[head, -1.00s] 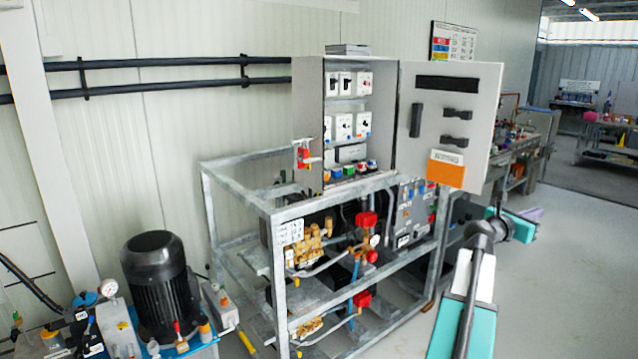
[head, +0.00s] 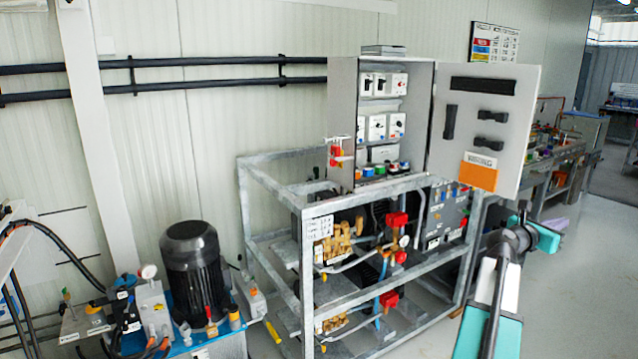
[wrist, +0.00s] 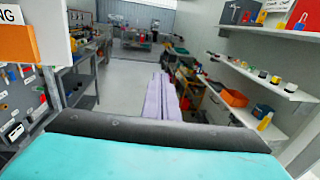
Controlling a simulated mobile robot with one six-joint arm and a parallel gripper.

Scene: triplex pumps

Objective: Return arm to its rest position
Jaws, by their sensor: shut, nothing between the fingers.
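My arm reaches away from the lower right of the head view, with teal and white links (head: 500,300) and a dark joint. Its far teal part extends to the right, past the pump frame. My gripper (wrist: 163,80) shows in the wrist view as two long lavender fingers side by side, shut with nothing between them. A small lavender part of it (head: 556,224) shows behind the arm in the head view. The black and teal edge of my own arm fills the bottom of the wrist view.
A metal pump frame (head: 270,198) carries an electrical cabinet with its door (head: 482,125) open, close to my arm. A black motor (head: 192,265) stands at left. Shelves (wrist: 262,78) line the right of the wrist view. Open floor (wrist: 122,85) lies ahead.

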